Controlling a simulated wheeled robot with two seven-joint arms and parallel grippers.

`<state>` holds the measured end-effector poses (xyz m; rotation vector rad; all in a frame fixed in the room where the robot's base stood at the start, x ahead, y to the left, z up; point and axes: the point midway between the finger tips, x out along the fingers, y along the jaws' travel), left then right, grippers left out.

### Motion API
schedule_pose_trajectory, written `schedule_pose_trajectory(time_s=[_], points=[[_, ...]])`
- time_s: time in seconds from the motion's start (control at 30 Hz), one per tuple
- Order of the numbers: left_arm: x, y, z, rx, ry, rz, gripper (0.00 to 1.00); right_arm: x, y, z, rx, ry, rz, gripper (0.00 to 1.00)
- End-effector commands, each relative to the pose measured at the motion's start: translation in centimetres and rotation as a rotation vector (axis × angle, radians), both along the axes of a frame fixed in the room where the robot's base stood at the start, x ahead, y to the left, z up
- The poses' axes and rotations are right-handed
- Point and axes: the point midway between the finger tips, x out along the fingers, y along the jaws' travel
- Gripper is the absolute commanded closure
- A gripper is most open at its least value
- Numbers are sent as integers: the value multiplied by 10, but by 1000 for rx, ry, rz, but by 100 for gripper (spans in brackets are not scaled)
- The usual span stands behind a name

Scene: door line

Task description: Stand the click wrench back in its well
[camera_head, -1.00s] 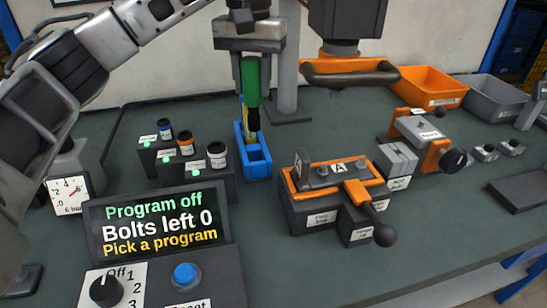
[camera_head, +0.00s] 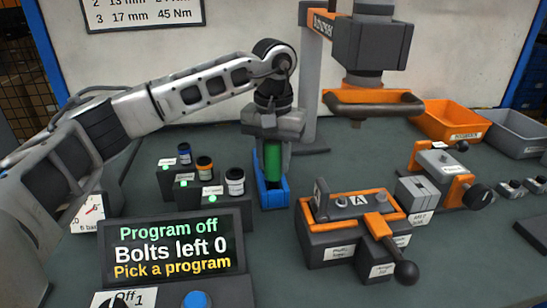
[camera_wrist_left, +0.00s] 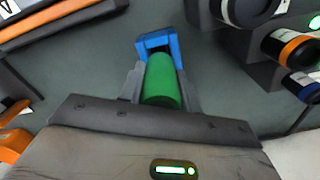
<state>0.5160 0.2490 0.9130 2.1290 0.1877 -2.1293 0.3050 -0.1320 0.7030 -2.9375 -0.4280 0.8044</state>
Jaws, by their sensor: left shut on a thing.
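The click wrench (camera_head: 272,160) shows as an upright green handle between the fingers of my left gripper (camera_head: 273,150), which is shut on it. Its lower end is inside or behind the blue well (camera_head: 272,196), which stands on the bench; how deep it sits is hidden. In the left wrist view the green handle (camera_wrist_left: 161,82) lies between both fingers, with the blue rim of the well (camera_wrist_left: 157,40) just beyond it. My right gripper is not in view.
Left of the well stand sockets with coloured bands (camera_head: 204,168) in dark holders. The display (camera_head: 172,243) is in front. An orange-topped fixture with a lever (camera_head: 355,225) stands to the right.

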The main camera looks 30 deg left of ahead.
Motion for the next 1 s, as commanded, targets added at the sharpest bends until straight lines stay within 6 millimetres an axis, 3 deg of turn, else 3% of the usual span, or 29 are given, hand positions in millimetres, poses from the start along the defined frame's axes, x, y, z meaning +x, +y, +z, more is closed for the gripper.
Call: schedule_pose_trajectory(time_s=[0.13,0.17,0.23,0.63,1.0], points=[[0,0,-3,-1,-1,0,90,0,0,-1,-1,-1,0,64],[0,0,-3,0,0,0,61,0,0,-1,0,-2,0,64],[0,0,-2,0,1,0,45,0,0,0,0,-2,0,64],[0,0,8,0,0,1,45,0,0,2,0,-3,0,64],[1,0,83,0,-2,1,45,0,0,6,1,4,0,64]])
